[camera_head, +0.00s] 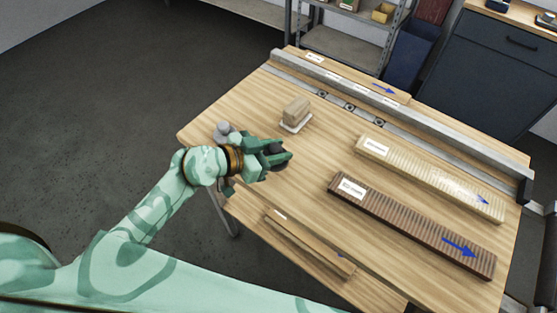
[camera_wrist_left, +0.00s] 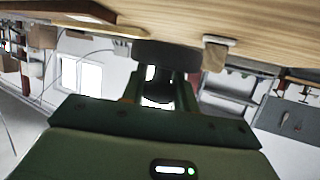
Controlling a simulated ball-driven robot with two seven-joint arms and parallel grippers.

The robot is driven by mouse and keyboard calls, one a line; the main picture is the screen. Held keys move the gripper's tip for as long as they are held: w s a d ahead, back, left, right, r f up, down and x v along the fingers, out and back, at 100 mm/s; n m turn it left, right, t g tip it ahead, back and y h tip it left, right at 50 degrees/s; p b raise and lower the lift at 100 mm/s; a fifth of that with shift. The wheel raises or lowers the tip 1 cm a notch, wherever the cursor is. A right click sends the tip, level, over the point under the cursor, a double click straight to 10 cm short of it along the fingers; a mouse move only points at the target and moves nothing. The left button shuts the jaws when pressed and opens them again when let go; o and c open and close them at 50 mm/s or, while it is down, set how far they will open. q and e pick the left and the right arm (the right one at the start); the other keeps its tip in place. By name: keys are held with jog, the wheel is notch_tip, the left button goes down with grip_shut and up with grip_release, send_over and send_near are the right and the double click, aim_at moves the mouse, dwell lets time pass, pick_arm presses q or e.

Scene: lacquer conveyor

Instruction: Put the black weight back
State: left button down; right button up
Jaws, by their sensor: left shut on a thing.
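The black weight (camera_head: 280,157) is dark and round and sits between the fingers of my left gripper (camera_head: 274,158), near the left front part of the wooden table (camera_head: 240,98). My left gripper is shut on it and partly hides it. In the left wrist view the black weight (camera_wrist_left: 165,53) shows as a wide dark disc with a narrower knob between the fingers. The tabletop fills the top of that view, close to the disc; I cannot tell whether they touch. My right gripper is not in view.
A grey weight (camera_head: 222,130) stands at the table's left edge, beside my wrist. A wooden block (camera_head: 296,108) stands on a white pad (camera_head: 296,124) beyond my gripper. A pale ribbed strip (camera_head: 425,178) and a dark ribbed strip (camera_head: 410,222) lie right. A metal rail (camera_head: 440,133) runs along the back.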

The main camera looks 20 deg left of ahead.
pick_arm(q)
jog(key=shift+w+a+f+b, duration=0.1)
jog(key=shift+w+f+b, duration=0.25)
jog(key=shift+w+f, duration=0.25)
jog(key=f+b, duration=0.1)
jog(key=f, duration=0.1)
jog(key=f+b, duration=0.1)
jog(key=shift+w+f, duration=0.2)
jog(key=shift+f, duration=0.15)
jog(key=shift+r, duration=0.15)
jog(key=c, duration=1.1)
grip_release()
jog(key=shift+o, duration=0.2)
jog(key=p+v, duration=0.2)
jog(key=v, duration=1)
